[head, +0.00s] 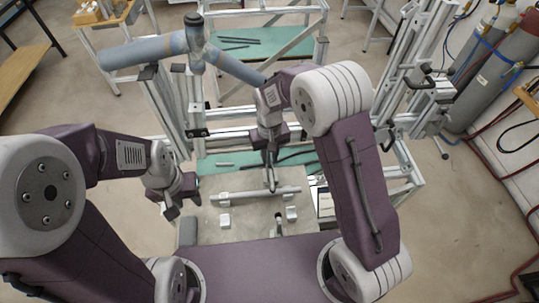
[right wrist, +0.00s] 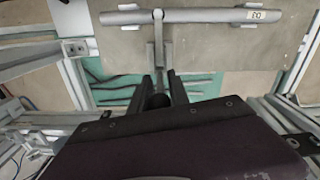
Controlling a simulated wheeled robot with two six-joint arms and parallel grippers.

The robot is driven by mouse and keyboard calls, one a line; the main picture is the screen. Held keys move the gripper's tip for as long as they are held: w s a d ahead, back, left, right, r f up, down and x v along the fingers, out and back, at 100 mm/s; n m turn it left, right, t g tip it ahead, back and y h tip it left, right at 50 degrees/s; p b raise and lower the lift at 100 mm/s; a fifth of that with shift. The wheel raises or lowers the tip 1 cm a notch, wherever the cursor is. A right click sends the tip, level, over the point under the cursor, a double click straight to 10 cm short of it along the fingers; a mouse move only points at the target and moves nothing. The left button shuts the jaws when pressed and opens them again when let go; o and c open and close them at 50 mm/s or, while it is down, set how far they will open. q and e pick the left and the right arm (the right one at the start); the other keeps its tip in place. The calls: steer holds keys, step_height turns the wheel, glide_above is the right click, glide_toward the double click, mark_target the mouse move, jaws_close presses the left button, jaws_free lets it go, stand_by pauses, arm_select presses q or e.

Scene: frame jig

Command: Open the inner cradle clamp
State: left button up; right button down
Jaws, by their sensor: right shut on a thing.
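The inner cradle clamp (right wrist: 158,28) shows in the right wrist view as a slim grey lever with a round end lying over a light grey tube (right wrist: 205,16). In the head view the tube (head: 245,194) lies crosswise on the grey plate. My right gripper (head: 271,160) reaches down behind the tube. In the right wrist view its two dark fingers (right wrist: 161,88) are shut around the near end of the clamp lever; the exact grip is partly hidden. My left gripper (head: 180,196) hangs left of the plate, apart from the tube; its jaw opening is unclear.
Small light blocks (head: 224,220) stand on the plate in front of the tube. Aluminium frame rails (head: 235,134) and a blue-grey pipe assembly (head: 160,48) stand behind. Gas cylinders (head: 492,70) are at the far right. Open floor lies left of the frame.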

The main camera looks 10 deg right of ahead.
steer(key=shift+r, duration=0.1)
stand_by(0.4)
steer(key=w+g+p, duration=0.1)
steer(key=g+p, duration=0.1)
steer(key=p, duration=0.3)
steer(key=shift+w+g, duration=0.35)
steer(key=shift+g, duration=0.05)
steer(key=c, duration=1.5)
jaws_free()
steer(key=shift+f, duration=0.2)
steer(key=b+v, duration=0.2)
steer(key=v, duration=0.7)
